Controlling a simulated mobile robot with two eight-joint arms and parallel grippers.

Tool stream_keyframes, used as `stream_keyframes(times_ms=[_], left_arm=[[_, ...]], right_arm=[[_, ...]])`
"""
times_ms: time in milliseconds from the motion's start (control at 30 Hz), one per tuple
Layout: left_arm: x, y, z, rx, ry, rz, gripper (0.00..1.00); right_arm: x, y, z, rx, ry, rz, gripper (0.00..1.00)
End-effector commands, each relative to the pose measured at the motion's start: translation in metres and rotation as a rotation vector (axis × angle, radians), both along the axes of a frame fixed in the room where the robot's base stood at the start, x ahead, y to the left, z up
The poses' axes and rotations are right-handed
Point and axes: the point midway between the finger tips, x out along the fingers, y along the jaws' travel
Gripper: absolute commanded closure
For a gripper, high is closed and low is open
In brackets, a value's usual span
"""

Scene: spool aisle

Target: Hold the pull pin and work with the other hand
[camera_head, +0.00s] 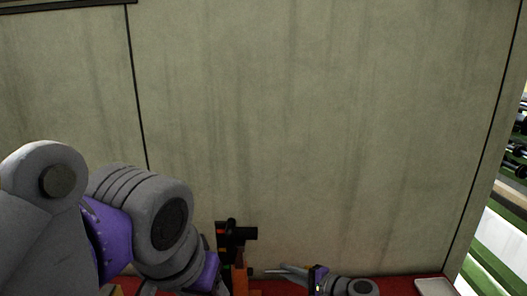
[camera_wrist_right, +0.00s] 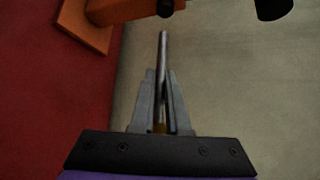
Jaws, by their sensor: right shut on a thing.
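My right gripper (camera_head: 291,270) lies low in the head view, its fingers pointing left. In the right wrist view its two fingers (camera_wrist_right: 160,108) are shut on a thin metal pull pin (camera_wrist_right: 162,50), which sticks out beyond the fingertips. A brassy bit shows at the pin's near end, between the fingers. In the head view the pin's thin tip (camera_head: 272,272) points towards an orange and black stand (camera_head: 239,273), with a gap between. My left arm comes in from the left and ends at a purple wrist part beside the stand; its fingers cannot be made out.
The stand's orange foot (camera_wrist_right: 88,28) and black cylindrical parts (camera_wrist_right: 272,8) show in the right wrist view. Below is a red surface (camera_head: 395,281) with a pale tray-like thing (camera_head: 434,287) at right. A large stained wall panel (camera_head: 320,130) closes off the back. Shelving (camera_head: 505,190) stands far right.

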Motion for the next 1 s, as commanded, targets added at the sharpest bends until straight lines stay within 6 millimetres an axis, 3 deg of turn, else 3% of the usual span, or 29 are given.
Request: stream_keyframes(times_ms=[500,767,800,1000], left_arm=[[0.0,0.0,0.0,0.0,0.0,0.0,0.43],[0.0,0.0,0.0,0.0,0.0,0.0,0.43],[0.0,0.0,0.0,0.0,0.0,0.0,0.43],[0.0,0.0,0.0,0.0,0.0,0.0,0.43]], right_arm=[[0.0,0.029,0.0,0.001,0.001,0.001,1.0],[0.0,0.031,0.0,0.001,0.0,-0.001,1.0],[0.0,0.031,0.0,0.001,0.0,-0.001,0.83],[0.0,0.031,0.0,0.0,0.0,-0.001,0.52]])
